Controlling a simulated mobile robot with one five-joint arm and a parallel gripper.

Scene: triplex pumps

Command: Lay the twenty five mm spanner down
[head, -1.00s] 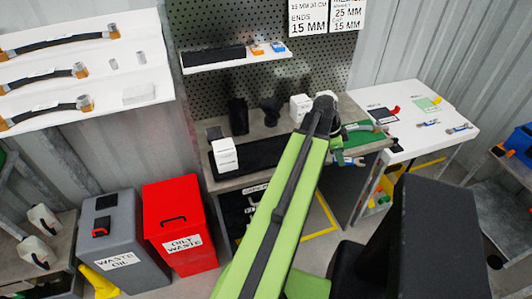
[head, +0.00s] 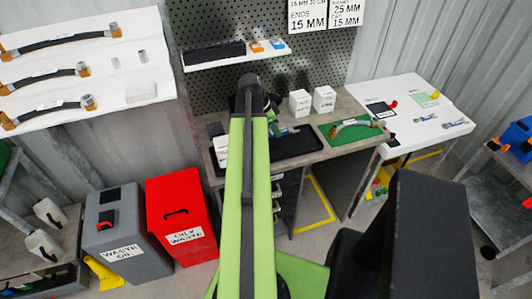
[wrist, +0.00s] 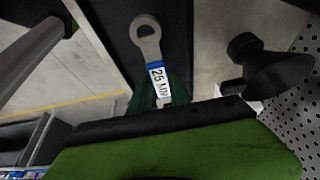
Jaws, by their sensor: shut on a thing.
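The twenty five mm spanner (wrist: 147,42) is grey with a ring end and a blue-edged white label reading 25 MM. In the wrist view its ring end points up and away from my gripper. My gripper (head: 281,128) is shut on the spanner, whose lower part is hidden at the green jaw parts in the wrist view. In the head view my arm partly hides the gripper, which appears over the black mat (head: 300,143) on the workbench. I cannot tell whether the spanner touches the mat.
Two white boxes (head: 299,103) stand at the back of the bench. A hose (head: 350,125) lies on a green mat (head: 368,133) to the right. A black, funnel-shaped object (wrist: 265,68) is close by in the wrist view. A white table (head: 425,104) stands further right.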

